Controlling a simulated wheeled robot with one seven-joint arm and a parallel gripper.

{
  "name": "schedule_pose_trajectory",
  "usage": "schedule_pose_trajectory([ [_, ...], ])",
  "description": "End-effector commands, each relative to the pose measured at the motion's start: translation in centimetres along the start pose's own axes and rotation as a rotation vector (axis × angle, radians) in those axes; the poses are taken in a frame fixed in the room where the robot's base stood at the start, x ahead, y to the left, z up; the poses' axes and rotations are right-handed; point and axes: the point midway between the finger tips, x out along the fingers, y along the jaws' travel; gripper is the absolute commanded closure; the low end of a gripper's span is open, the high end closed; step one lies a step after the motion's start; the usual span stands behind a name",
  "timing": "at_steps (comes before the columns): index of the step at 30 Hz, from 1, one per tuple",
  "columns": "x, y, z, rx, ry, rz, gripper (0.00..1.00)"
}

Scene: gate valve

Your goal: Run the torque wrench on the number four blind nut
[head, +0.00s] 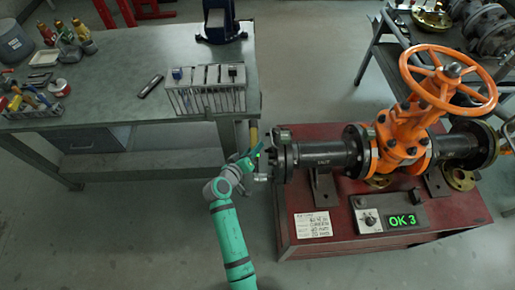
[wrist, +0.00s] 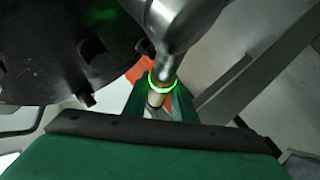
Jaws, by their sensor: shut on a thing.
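My gripper (head: 256,163) is at the left end of the pipe, beside the dark blind flange (head: 280,155). In the wrist view its green fingers (wrist: 155,108) are shut on the torque wrench (wrist: 178,35), which has a grey metal head and a glowing green ring. The black flange (wrist: 60,45) fills the upper left there, with nuts or studs at its edge. The wrench head hides what lies behind it, and I cannot tell which nut is number four or whether the wrench sits on it.
The orange valve with its handwheel (head: 448,75) stands on a red bench (head: 300,250) with a placard (head: 313,224). A grey workbench (head: 130,110) at left carries a rack of tools (head: 208,85), bottles and a bucket. A narrow floor gap separates the benches.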

Motion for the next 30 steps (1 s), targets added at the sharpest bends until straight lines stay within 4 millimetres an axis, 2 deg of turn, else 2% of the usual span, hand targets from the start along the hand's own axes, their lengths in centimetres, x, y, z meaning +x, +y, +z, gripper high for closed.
schedule_pose_trajectory([
  [15,-1.1,-1.5,-1.4,0.002,0.006,0.002,1.00],
  [30,-1.4,-1.8,-1.6,0.002,0.005,0.002,1.00],
])
